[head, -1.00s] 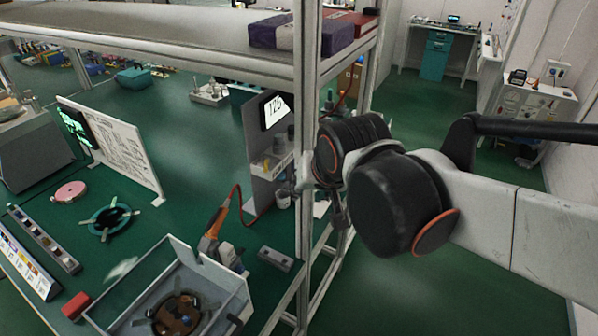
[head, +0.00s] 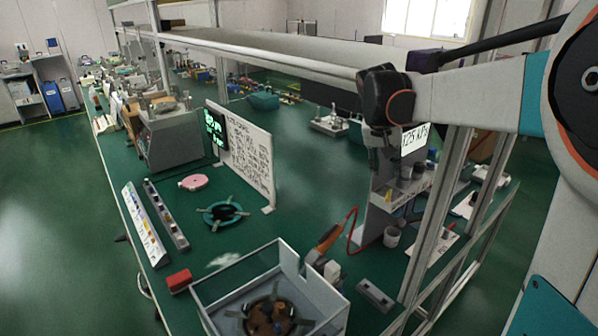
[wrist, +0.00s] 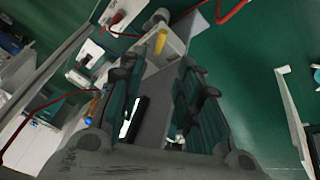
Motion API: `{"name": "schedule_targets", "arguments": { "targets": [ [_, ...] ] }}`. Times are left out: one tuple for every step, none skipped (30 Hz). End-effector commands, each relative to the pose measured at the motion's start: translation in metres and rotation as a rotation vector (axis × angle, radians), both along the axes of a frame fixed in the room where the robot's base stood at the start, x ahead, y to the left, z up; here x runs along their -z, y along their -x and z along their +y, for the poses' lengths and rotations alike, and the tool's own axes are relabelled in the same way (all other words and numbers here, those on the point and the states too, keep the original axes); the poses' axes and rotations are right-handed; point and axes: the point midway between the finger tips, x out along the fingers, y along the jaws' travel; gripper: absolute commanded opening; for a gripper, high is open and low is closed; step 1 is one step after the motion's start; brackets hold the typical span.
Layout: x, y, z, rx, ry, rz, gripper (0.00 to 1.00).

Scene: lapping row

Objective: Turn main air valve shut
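I cannot pick out the main air valve for certain in either view. A grey upright panel (head: 388,212) with a "125 kPa" display (head: 415,139) stands at the bench's right end, and a red hose (head: 351,232) runs down beside it. My gripper (head: 376,158) hangs in front of the panel, below the shelf, partly lost against it. In the wrist view my two teal-padded fingers (wrist: 158,75) are spread apart with nothing seen held between them. A small red part (wrist: 117,17) and a yellow cylinder (wrist: 161,42) show beyond the fingertips.
A metal upright (head: 436,220) and the overhead shelf (head: 270,60) frame the panel closely. An orange-handled tool (head: 327,240), a clear-walled box (head: 335,300) and a white notice board (head: 248,158) stand on the green bench. Open floor (head: 50,225) lies left.

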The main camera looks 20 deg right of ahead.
Motion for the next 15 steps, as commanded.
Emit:
{"name": "schedule_targets", "arguments": {
  "targets": [
    [0.003, -0.001, -0.009, 0.012, 0.004, 0.011, 0.32],
    [0.003, -0.002, -0.011, 0.016, 0.005, 0.014, 0.32],
    [0.004, -0.003, -0.014, 0.02, 0.007, 0.018, 0.32],
    [0.004, -0.003, -0.016, 0.022, 0.008, 0.02, 0.32],
    [0.005, -0.003, -0.018, 0.023, 0.008, 0.021, 0.32],
    [0.007, -0.003, -0.019, 0.025, 0.009, 0.022, 0.32],
    [0.008, -0.004, -0.02, 0.025, 0.009, 0.022, 0.32],
    [0.011, -0.004, -0.021, 0.025, 0.009, 0.022, 0.32],
    [0.015, -0.005, -0.022, 0.025, 0.009, 0.022, 0.32],
    [0.019, -0.006, -0.024, 0.025, 0.009, 0.022, 0.32],
    [0.024, -0.006, -0.026, 0.025, 0.009, 0.022, 0.32],
    [0.03, -0.008, -0.028, 0.025, 0.009, 0.022, 0.32],
    [0.036, -0.009, -0.03, 0.025, 0.009, 0.022, 0.32],
    [0.041, -0.01, -0.032, 0.025, 0.009, 0.022, 0.32],
    [0.049, -0.011, -0.035, 0.025, 0.009, 0.022, 0.32]
  ]
}}
